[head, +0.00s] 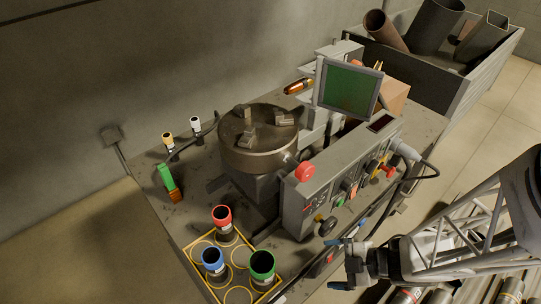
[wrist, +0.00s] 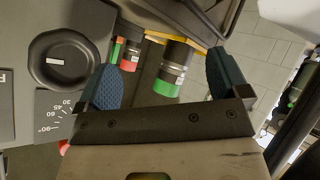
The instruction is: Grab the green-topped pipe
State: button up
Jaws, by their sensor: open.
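The green-topped pipe (head: 262,265) is a short dark cylinder with a green rim, upright in the front right of a yellow-edged tray (head: 186,250). A red-topped pipe (head: 222,217) and a blue-topped pipe (head: 212,260) stand in the same tray. My gripper (head: 338,264) is open and empty, to the right of the green-topped pipe and apart from it. In the wrist view, a dark labelled cylinder with a green end, which looks like the green-topped pipe (wrist: 174,68), shows between the blue fingers, beyond their tips. A red-ended one (wrist: 130,57) shows to its left.
A grey control box (head: 325,190) with knobs, buttons and cables stands just behind my gripper. A round chuck (head: 258,138), a green screen (head: 348,88) and small connectors (head: 168,140) are farther back. A bin (head: 470,75) of pipes stands at the back right.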

jog(key=a, duration=0.1)
jog(key=m+y, duration=0.5)
jog(key=y, duration=0.2)
send_near(262, 265)
jog(key=shift+w+a+f+g, duration=0.2)
jog(key=shift+w+a+f, duration=0.1)
jog(key=shift+a+f, duration=0.25)
jog(key=shift+w+a+f+g, duration=0.2)
jog(key=shift+w+a+f, duration=0.15)
jog(key=shift+a+f, duration=0.2)
jog(key=shift+a, duration=0.2)
jog(key=shift+w+a, duration=0.15)
jog(key=shift+a, duration=0.85)
jog(key=shift+a, duration=0.25)
jog(key=shift+w+a+r, duration=0.1)
jog(key=shift+w+a, duration=0.05)
jog(key=shift+a, duration=1.05)
jog(key=shift+w+a+r, duration=0.1)
jog(key=shift+w+a, duration=0.05)
jog(key=shift+a, duration=1.05)
